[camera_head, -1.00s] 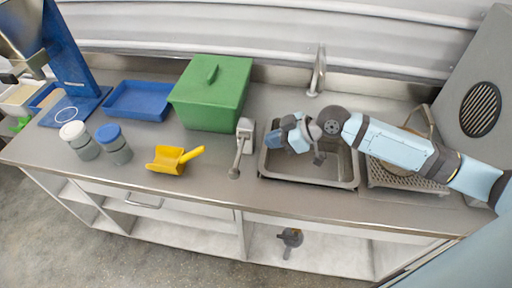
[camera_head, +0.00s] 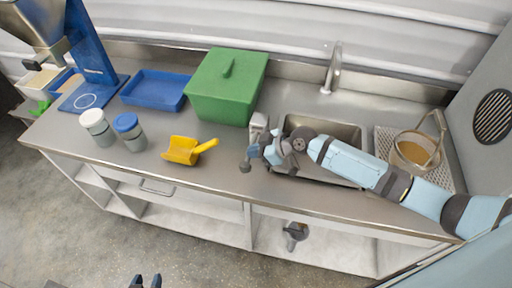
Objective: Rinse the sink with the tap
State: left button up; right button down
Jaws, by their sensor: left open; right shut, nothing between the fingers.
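The sink (camera_head: 352,133) is a grey rectangular basin right of the middle of the counter; my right arm hides its front part. The tap (camera_head: 333,72) is a curved metal spout behind the sink, with no water visible from it. A grey fixture (camera_head: 258,121) with a lever and round knob (camera_head: 245,167) stands at the sink's left edge. My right gripper (camera_head: 265,152) is shut and empty beside this lever, over the sink's left front corner; I cannot tell if they touch. My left gripper (camera_head: 145,281) is open and empty at the bottom edge, away from the counter.
A green lidded box (camera_head: 225,95) stands left of the sink. A yellow scoop (camera_head: 183,150), two jars (camera_head: 130,132) and a blue tray (camera_head: 155,90) are farther left. The counter's front strip is clear.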

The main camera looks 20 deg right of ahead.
jog(key=shift+f, duration=0.15)
jog(key=f+n+t+b, duration=0.1)
jog(key=f, duration=0.1)
jog(key=f+n+t+h+b, duration=0.1)
jog(key=f, duration=0.1)
jog(key=shift+s+a+f+n+t+b, duration=0.1)
jog(key=shift+s+f+n+t+b, duration=0.1)
jog(key=shift+f+n+t+b, duration=0.15)
jog(key=shift+w+f+b, duration=0.1)
jog(key=shift+f+b, duration=0.2)
jog(key=shift+f, duration=0.3)
dwell(1.9)
jog(key=shift+r, duration=0.2)
dwell(0.8)
